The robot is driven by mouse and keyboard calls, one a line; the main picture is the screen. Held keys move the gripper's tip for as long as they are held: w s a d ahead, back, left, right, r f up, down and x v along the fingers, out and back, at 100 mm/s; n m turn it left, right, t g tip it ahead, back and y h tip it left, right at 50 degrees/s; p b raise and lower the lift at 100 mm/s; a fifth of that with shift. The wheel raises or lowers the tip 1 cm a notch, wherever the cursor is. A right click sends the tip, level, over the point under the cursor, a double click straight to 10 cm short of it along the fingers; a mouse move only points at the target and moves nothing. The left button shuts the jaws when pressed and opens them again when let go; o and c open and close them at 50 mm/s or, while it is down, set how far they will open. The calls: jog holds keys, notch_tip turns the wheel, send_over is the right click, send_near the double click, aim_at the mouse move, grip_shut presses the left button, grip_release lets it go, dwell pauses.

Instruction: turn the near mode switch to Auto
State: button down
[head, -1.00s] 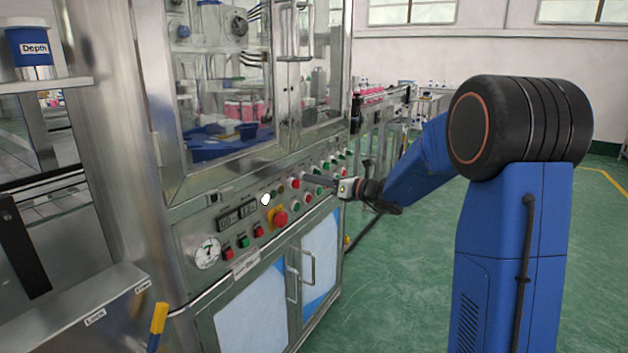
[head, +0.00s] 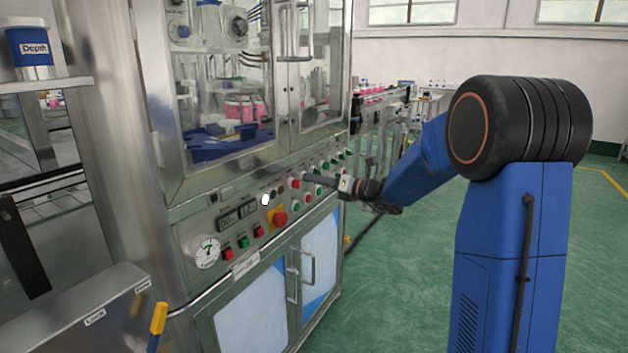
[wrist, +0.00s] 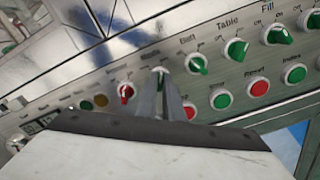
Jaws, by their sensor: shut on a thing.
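My gripper (wrist: 168,88) has its two grey fingers close together at a small green rotary switch (wrist: 159,71) on the sloping metal panel. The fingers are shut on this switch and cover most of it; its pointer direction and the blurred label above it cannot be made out. In the head view my gripper (head: 306,178) reaches from the right to the panel's upper row, and its fingertips hide the switch there.
A red switch (wrist: 125,92) sits just left of the fingers and another green switch (wrist: 197,64) just right. Push buttons (wrist: 221,99) line the row below. In the head view a red emergency stop (head: 280,218) and a gauge (head: 206,251) are further left.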

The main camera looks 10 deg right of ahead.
jog(key=c, duration=1.9)
grip_release()
jog(key=shift+s+d, duration=0.1)
jog(key=shift+d, duration=0.05)
jog(key=v, duration=1.7)
jog(key=s+a+f+n+g+h, duration=0.2)
jog(key=s+a+f+n+g, duration=0.15)
jog(key=s+a+n, duration=0.55)
jog(key=s+a+f+n+g+h, duration=0.15)
jog(key=s+a+n+g, duration=0.4)
jog(key=s, duration=0.55)
jog(key=s+d+f+n+h, duration=0.3)
jog(key=s+d+n+h, duration=0.1)
jog(key=s+n, duration=0.5)
jog(key=s+d+f+n+t+h, duration=0.1)
jog(key=s+d+f+n+h, duration=0.2)
jog(key=s+n, duration=0.6)
jog(key=shift+d+n+h, duration=0.35)
jog(key=shift+d+h, duration=0.35)
jog(key=shift+h, duration=0.45)
